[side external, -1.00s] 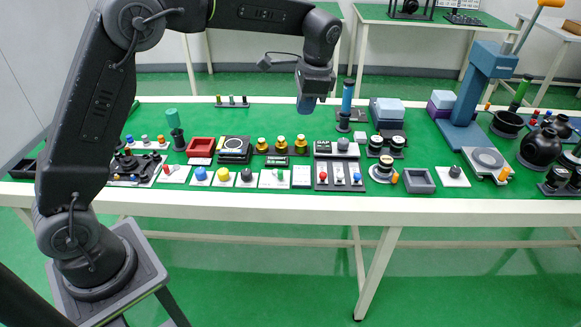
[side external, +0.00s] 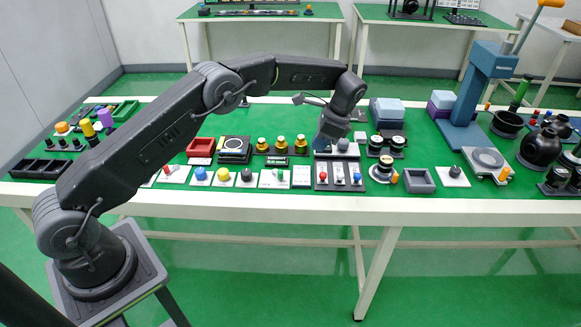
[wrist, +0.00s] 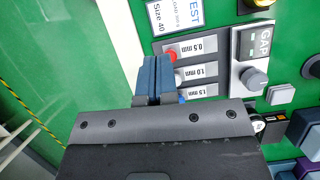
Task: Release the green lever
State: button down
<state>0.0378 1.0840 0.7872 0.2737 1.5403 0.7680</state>
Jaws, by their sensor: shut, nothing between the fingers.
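A small green lever (side external: 280,174) stands on a white plate (side external: 267,180) near the table's front edge in the side view. It is too small there to tell its position, and it does not show in the wrist view. My gripper (side external: 321,144) is low over the table, right of the lever and farther back. In the wrist view, its blue fingers (wrist: 156,62) are together, with nothing visible between them. They overlap the switch panel marked 0.5, 1.0 and 1.5 mm and hide part of it.
The switch panel (side external: 330,185) carries red, white and blue-tipped switches. A white label plate (side external: 301,177) lies between it and the lever plate. A grey GAP knob (wrist: 254,79) is beside the panel. Yellow (side external: 223,174) and blue (side external: 200,173) buttons stand left of the lever.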

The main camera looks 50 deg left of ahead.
jog(key=shift+f, duration=0.1)
jog(key=x, duration=1)
jog(key=shift+s, duration=0.15)
jog(key=shift+s+a, duration=0.65)
jog(key=shift+a, duration=0.2)
jog(key=shift+s+a, duration=0.55)
jog(key=shift+a, duration=0.1)
